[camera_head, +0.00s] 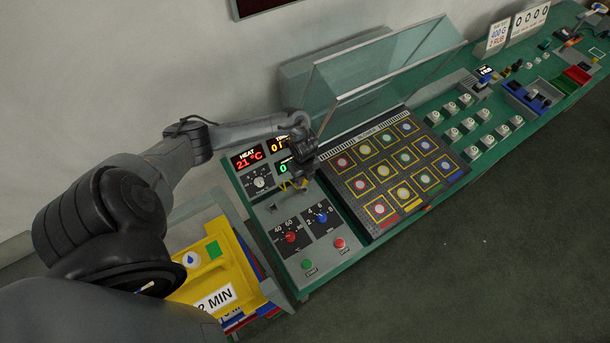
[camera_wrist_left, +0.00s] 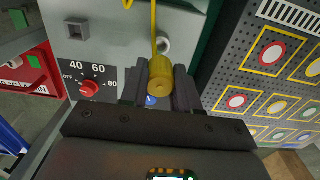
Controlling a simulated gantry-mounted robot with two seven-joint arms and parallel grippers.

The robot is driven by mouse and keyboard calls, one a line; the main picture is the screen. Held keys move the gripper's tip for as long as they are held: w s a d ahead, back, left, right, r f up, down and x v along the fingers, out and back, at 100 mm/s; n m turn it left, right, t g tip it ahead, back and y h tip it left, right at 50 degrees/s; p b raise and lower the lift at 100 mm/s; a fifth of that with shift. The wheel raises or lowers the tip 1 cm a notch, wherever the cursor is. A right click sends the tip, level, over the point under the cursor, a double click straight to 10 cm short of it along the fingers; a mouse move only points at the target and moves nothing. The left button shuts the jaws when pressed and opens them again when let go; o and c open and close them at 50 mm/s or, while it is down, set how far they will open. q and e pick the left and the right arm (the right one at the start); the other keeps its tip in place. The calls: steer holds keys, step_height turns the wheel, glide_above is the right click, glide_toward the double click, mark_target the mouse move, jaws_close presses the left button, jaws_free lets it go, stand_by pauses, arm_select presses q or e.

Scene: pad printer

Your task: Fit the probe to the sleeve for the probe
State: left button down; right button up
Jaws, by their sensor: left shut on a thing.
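The probe (camera_wrist_left: 160,75) is a yellow cylinder with a round end and a thin yellow cable running up from it. My left gripper (camera_wrist_left: 160,92) is shut on it, one dark finger on each side. A small pale round ring (camera_wrist_left: 163,45) on the grey panel shows just beyond the probe and may be the sleeve; I cannot tell whether they touch. In the head view my left gripper (camera_head: 302,172) is over the control panel, with a bit of yellow beside it. My right gripper is not in view.
The grey control panel (camera_head: 265,215) carries displays, dials and buttons. A square socket (camera_wrist_left: 75,50) sits on it. A perforated plate (camera_head: 352,190) with yellow-framed discs lies to the right under a raised clear cover (camera_head: 385,75).

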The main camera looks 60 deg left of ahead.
mark_target(304, 184)
arm_select(q)
steer(key=shift+r, duration=0.15)
steer(key=shift+f+b, duration=0.85)
steer(key=shift+f, duration=0.85)
stand_by(0.4)
steer(key=shift+f, duration=0.15)
stand_by(0.5)
steer(key=shift+f+b, duration=0.45)
steer(key=shift+f, duration=0.2)
